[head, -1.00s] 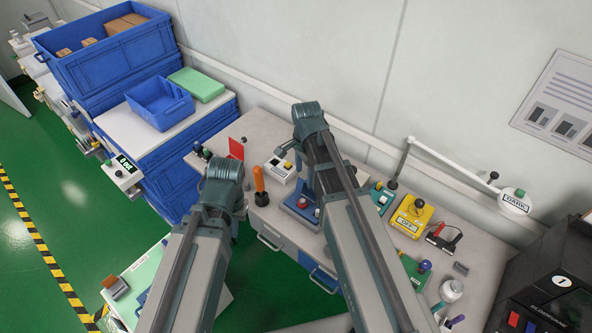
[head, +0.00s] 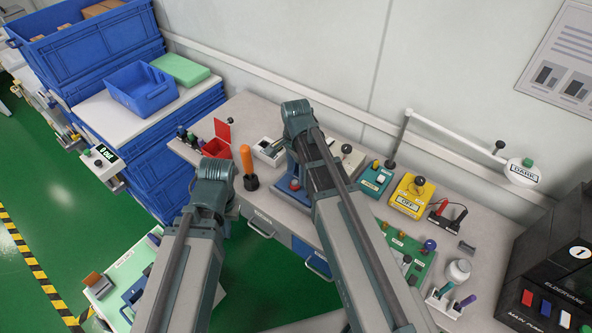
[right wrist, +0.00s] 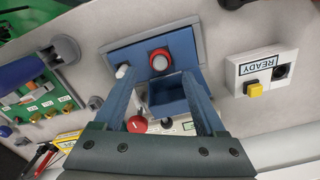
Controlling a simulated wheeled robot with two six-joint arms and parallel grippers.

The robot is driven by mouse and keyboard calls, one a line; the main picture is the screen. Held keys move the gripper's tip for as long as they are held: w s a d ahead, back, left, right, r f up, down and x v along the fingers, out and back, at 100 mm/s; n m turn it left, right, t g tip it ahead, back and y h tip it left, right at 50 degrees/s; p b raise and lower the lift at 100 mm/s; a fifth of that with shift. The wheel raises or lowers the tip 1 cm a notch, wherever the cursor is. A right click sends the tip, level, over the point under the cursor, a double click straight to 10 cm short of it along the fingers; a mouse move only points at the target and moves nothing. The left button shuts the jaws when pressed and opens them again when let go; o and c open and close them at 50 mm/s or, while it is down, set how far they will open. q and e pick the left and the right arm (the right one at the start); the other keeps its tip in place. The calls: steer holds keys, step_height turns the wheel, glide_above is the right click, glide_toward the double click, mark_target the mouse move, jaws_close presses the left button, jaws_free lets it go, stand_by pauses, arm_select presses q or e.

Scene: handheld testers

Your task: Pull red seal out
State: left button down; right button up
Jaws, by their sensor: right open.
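A blue tester (head: 296,196) with a round red part (head: 295,184) stands on the bench, partly behind my right forearm. A second red knob (right wrist: 137,125) shows lower between the fingers; I cannot tell which red piece is the seal. My left gripper (head: 215,170) is left of the tester, by an orange handle (head: 248,166); its fingers are hidden.
A white box marked READY (right wrist: 262,72) with a yellow button is close beside the blue tester. A yellow box (head: 411,196), a teal box (head: 376,178) and a green board (head: 408,250) stand to the right. A hinged white arm (head: 455,150) reaches over the bench.

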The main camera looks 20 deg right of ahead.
mark_target(296, 181)
step_height(296, 181, down, 5)
steer(key=b, duration=0.3)
steer(key=shift+r+b, duration=0.2)
steer(key=shift+b, duration=0.1)
jaws_close()
stand_by(0.3)
stand_by(1.3)
